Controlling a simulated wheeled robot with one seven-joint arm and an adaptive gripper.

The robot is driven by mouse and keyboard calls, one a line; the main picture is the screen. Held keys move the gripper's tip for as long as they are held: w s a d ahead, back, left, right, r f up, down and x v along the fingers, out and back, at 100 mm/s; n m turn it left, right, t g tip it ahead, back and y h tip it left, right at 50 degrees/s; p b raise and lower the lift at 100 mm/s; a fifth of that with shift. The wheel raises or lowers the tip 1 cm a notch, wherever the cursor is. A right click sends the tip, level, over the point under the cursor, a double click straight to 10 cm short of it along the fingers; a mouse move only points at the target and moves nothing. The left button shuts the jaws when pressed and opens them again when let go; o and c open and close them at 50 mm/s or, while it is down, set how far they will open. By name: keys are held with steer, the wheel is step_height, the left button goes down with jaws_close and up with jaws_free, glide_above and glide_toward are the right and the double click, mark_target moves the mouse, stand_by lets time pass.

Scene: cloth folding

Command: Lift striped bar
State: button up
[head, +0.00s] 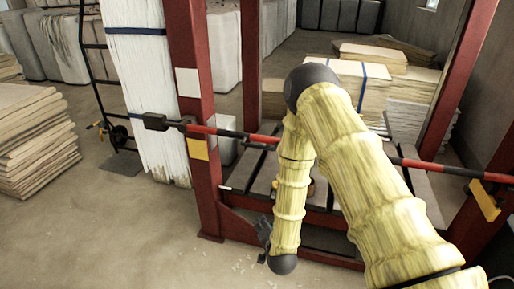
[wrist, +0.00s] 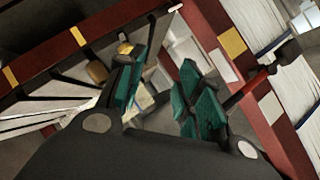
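The striped bar (head: 232,134) is red and black and runs across the front of a red steel frame. Its left end carries a black block, and my yellow-sleeved arm hides its middle. In the wrist view the bar (wrist: 246,90) shows at the right, slanting behind a finger, with its black end block at the upper right. My gripper (head: 265,230) is dark and partly hidden by my arm in the head view, lower than the bar and near the frame's foot. In the wrist view my gripper (wrist: 168,62) has its teal-padded fingers apart, with nothing visibly held between them.
The red frame posts (head: 193,60) stand on both sides of the bar. Slatted dark boards (head: 240,170) lie behind it. A stack of pale sheets (head: 35,140) stands at the left, and strapped stacks (head: 345,78) stand behind. The concrete floor (head: 120,235) is clear at the front left.

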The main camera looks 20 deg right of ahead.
steer(key=w+d+r+m+t+h, duration=0.15)
steer(key=w+r+m+t, duration=0.25)
steer(key=w+r, duration=0.55)
steer(key=m+t+h, duration=0.2)
steer(key=m+t, duration=0.1)
steer(key=m, duration=0.1)
glide_toward(257, 146)
steer(key=shift+y, duration=0.25)
steer(key=p+x, duration=0.1)
steer(key=x, duration=0.6)
steer(key=p+x, duration=0.1)
steer(key=x, duration=0.2)
steer(key=shift+w+d+f+p, duration=0.2)
steer(key=shift+w+f+p, duration=0.05)
steer(key=shift+w+p, duration=0.1)
steer(key=shift+s+a, duration=0.1)
jaws_close()
